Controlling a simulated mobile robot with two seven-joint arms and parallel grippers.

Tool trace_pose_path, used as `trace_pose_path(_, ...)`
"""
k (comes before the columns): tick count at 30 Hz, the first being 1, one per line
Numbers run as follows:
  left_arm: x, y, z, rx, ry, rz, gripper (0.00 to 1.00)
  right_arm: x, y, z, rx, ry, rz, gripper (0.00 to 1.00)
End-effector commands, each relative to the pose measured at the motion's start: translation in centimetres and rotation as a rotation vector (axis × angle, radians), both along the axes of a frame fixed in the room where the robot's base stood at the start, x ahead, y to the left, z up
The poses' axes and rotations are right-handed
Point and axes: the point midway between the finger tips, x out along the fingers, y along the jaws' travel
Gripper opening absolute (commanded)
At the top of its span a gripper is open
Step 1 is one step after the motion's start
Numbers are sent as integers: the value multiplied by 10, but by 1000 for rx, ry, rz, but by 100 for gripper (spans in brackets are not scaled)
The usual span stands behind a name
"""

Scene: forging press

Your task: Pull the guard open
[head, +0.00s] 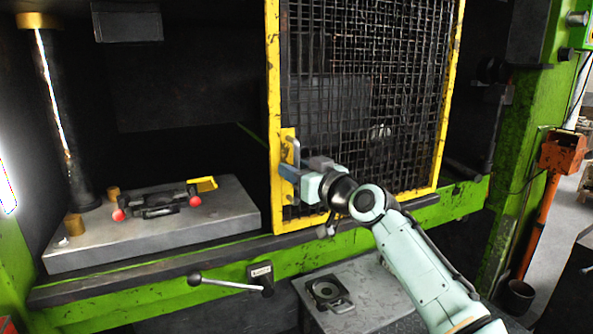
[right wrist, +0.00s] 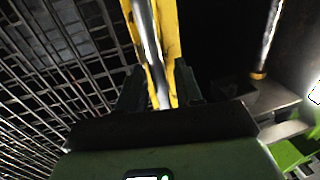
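The guard is a black wire-mesh panel in a yellow frame (head: 272,95), standing across the right part of the press opening. A metal bar handle (head: 291,153) sits on a yellow plate at its left edge. My right gripper (head: 288,172) is at the handle's lower part. In the right wrist view, the handle (right wrist: 147,40) runs down between the two fingers of the right gripper (right wrist: 158,85). The fingers look apart, with a gap beside the bar. Contact with the bar cannot be made out. My left gripper is not in view.
Left of the guard, a grey die block (head: 150,240) carries a dark tool with red ends (head: 155,203). A lever with a black knob (head: 194,279) sticks out from the green front rail. A grey table (head: 365,290) stands below. An orange post (head: 545,200) is at right.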

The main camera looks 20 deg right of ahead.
Motion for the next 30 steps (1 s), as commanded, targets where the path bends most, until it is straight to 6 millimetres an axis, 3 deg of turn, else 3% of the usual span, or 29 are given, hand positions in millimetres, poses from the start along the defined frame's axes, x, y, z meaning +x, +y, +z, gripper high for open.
trace_pose_path(8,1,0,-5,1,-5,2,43,-9,-2,-1,0,0,0,35)
trace_pose_path(21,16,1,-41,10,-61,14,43,-97,-23,-3,-2,-1,-1,35)
trace_pose_path(30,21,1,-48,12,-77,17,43,-129,-30,-1,-1,0,0,35)
